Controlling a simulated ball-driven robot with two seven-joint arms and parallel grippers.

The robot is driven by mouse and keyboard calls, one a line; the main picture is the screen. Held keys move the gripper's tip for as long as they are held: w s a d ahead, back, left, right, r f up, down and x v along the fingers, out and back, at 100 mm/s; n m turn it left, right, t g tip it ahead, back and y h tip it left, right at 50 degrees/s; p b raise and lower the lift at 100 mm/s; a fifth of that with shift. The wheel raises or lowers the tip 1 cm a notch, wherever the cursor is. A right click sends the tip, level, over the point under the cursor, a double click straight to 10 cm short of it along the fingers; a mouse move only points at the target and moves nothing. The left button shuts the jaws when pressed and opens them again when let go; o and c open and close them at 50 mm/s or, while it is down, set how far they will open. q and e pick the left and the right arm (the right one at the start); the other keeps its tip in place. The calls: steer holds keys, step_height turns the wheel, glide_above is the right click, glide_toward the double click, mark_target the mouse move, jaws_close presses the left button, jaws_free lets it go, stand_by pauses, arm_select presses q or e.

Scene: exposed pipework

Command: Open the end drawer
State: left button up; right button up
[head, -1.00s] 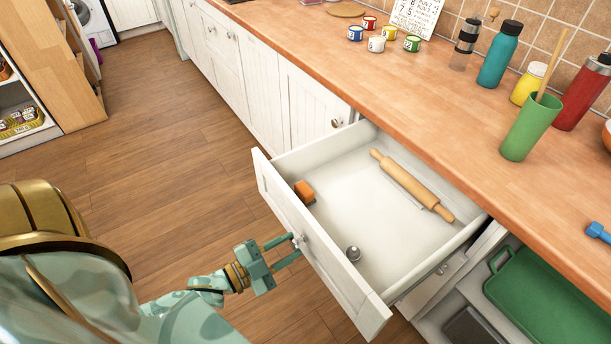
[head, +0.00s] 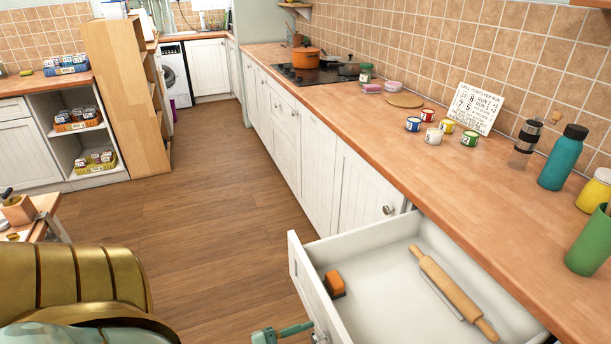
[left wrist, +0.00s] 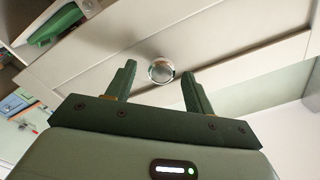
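The end drawer (head: 375,275) stands pulled far out from under the wooden counter in the head view. A wooden rolling pin (head: 455,290) and an orange block (head: 334,283) lie inside it. Its near end is cut off by the picture's bottom edge. My left gripper (head: 300,330) shows only in part there, low beside the drawer front. In the left wrist view my left gripper (left wrist: 159,74) has its fingers apart, one on each side of the round metal knob (left wrist: 161,71), with gaps to it. My right gripper is out of view.
The counter (head: 440,185) carries small coloured tins (head: 433,135), a blue bottle (head: 563,158) and a green cup (head: 590,243). A closed cabinet door (head: 365,190) adjoins the drawer. Wooden floor (head: 200,220) lies clear to the left. A small table (head: 35,215) stands at the far left.

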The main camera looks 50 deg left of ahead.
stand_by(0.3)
arm_select(q)
steer(key=p+v, duration=0.1)
steer(key=v, duration=1.5)
steer(key=shift+s+r, duration=0.1)
steer(key=shift+s, duration=0.05)
